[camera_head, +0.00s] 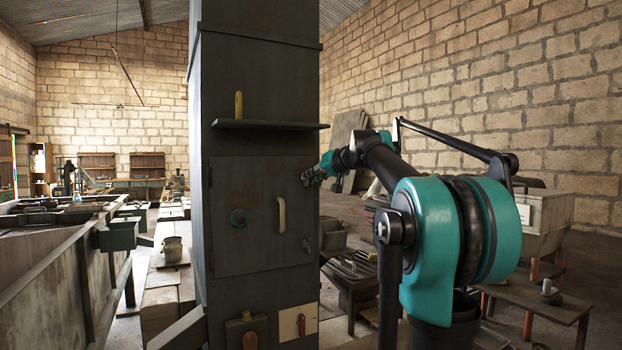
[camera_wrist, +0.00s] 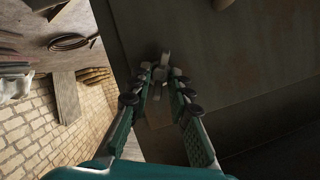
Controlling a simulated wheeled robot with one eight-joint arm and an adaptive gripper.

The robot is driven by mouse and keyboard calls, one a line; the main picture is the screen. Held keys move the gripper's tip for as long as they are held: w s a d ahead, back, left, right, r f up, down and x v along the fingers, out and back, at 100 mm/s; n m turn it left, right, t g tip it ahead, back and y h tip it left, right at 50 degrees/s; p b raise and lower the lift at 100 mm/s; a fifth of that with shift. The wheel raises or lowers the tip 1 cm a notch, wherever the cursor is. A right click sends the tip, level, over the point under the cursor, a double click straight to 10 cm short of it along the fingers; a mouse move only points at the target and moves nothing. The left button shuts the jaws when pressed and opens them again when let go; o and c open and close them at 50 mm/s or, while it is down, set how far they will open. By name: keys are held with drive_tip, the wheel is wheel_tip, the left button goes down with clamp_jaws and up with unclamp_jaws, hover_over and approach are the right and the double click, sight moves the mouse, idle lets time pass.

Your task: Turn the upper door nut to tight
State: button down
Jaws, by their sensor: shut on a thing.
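My gripper (camera_head: 309,178) is at the door's upper right edge. In the wrist view the fingers of my gripper (camera_wrist: 157,82) come together on the upper door nut (camera_wrist: 165,60), a small grey wing-like piece at the edge of the dark panel. In the head view my gripper hides this nut. The lower door nut (camera_head: 307,243) shows at the door's lower right edge, clear of my gripper.
A shelf (camera_head: 270,125) with a yellow object (camera_head: 238,104) sticks out above the door. A low table (camera_head: 545,305) and a brick wall are at right.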

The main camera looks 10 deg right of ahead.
drive_tip(key=m+y, duration=0.2)
drive_tip(key=m, duration=0.1)
drive_tip(key=m+y, duration=0.1)
drive_tip(key=shift+w+d+f+m, duration=0.1)
drive_tip(key=shift+d+f+m, duration=0.1)
drive_tip(key=shift+d+m, duration=0.1)
drive_tip(key=m+y, duration=0.1)
drive_tip(key=m, duration=0.1)
drive_tip(key=m+t+y, duration=0.1)
drive_tip(key=m, duration=0.2)
drive_tip(key=shift+f, duration=0.2)
drive_tip(key=shift+t, duration=0.3)
drive_tip(key=c, duration=1.4)
unclamp_jaws()
drive_tip(key=v, duration=1.2)
